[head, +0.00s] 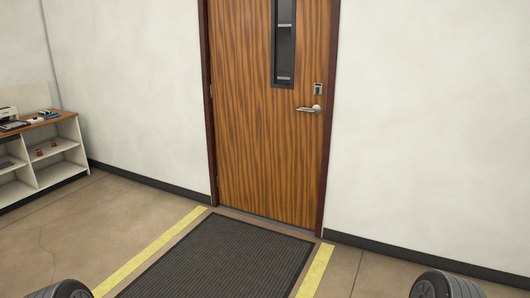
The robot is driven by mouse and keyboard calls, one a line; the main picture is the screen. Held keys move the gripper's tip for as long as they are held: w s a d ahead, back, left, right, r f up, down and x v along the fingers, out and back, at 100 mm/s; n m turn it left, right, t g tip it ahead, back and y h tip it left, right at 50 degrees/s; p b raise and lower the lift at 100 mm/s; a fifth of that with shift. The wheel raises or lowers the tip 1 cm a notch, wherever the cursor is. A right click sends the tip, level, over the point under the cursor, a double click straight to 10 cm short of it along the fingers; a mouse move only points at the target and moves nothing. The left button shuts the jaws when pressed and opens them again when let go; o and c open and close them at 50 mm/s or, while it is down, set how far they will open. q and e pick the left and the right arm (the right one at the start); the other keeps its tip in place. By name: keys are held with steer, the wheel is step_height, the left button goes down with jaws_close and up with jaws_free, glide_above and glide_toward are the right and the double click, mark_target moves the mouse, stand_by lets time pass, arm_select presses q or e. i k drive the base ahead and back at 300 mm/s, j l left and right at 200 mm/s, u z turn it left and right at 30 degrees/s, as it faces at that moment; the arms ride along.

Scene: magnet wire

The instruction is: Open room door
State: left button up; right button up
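A wooden room door (250,120) with brown wood grain stands ahead in the head view, closed in its dark red frame (212,150). A silver lever handle (309,109) sits on the door's right side, pointing left. A small lock plate or keypad (318,89) is above the handle. A narrow window (284,45) with a dark frame is in the upper right of the door. Neither of my grippers shows in the head view, and the top of the door is out of view.
A dark ribbed mat (225,258) lies before the door, between yellow floor stripes (150,250). A white shelf with a wooden top (45,150) stands against the left wall, holding small items. White walls (430,130) flank the door. Dark rounded parts at the bottom corners look like mine.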

mark_target(269, 151)
steer(key=i, duration=4.3)
steer(key=u, duration=0.3)
